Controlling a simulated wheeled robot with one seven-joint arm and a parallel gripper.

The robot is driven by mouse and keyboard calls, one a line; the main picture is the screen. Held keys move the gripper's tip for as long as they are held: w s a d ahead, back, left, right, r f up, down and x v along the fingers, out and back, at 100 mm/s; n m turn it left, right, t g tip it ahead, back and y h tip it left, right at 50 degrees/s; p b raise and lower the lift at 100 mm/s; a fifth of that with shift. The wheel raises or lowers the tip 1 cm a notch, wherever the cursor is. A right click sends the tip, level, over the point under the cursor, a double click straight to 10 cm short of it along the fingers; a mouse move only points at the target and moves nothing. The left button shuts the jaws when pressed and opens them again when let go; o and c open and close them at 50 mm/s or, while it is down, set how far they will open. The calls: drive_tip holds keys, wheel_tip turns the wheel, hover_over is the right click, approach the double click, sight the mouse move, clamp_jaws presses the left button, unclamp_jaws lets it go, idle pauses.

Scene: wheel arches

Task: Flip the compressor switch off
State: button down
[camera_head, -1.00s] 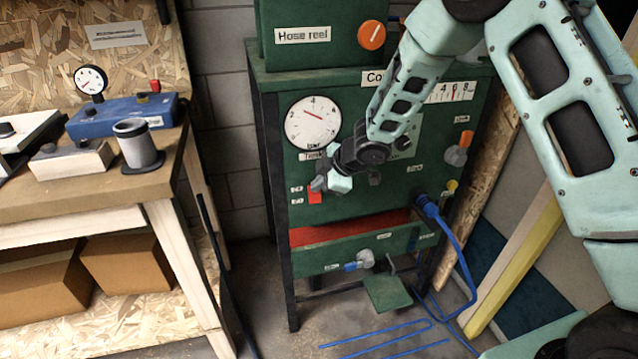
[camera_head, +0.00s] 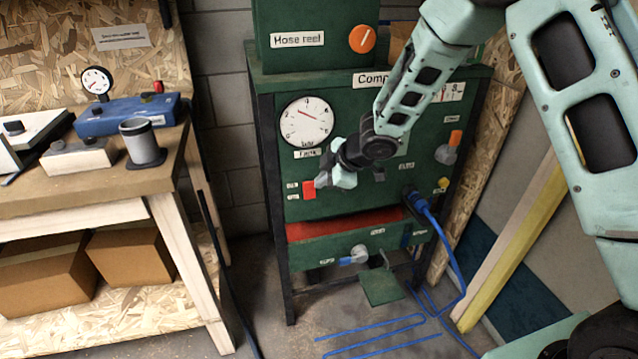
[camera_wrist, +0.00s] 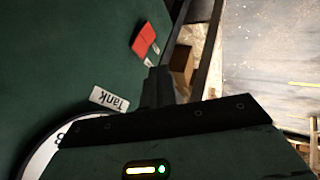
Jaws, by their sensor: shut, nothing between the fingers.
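The green compressor panel (camera_head: 400,180) stands in the middle of the head view. Its small red switch (camera_head: 309,190) sits at the lower left of the panel, below the round gauge (camera_head: 306,122). Two small labels beside it are too small to read. My gripper (camera_head: 322,181) is shut and empty, just right of the switch, with a small gap seeming to show between them. In the wrist view the red switch (camera_wrist: 146,41) is beyond the shut fingertips (camera_wrist: 158,80) and apart from them. I cannot tell for sure which way the switch is set.
An orange-handled knob (camera_head: 447,150) is on the panel's right. A blue hose (camera_head: 445,240) hangs from the panel to the floor. A pedal (camera_head: 382,287) juts out below. A wooden workbench (camera_head: 95,195) stands at the left, with a floor gap between.

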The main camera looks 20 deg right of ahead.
drive_tip(key=w+p+v, duration=0.1)
drive_tip(key=p+v, duration=0.1)
drive_tip(key=v, duration=0.4)
drive_tip(key=shift+r+p, duration=0.3)
drive_tip(key=shift+r, duration=0.3)
drive_tip(key=shift+d, duration=0.15)
drive_tip(key=s+a+r+m+h+p, duration=0.3)
drive_tip(key=s+a+r+m+p, duration=0.15)
drive_tip(key=s+r, duration=0.65)
drive_tip(key=s+a+r+m+g+p, duration=0.1)
drive_tip(key=s+r+m+g, duration=0.1)
drive_tip(key=s, duration=1.1)
drive_tip(key=s+a+r+m+g+h+p, duration=0.1)
drive_tip(key=s+g, duration=0.3)
drive_tip(key=s, duration=0.9)
drive_tip(key=shift+r+m, duration=0.75)
drive_tip(key=shift+r, duration=0.15)
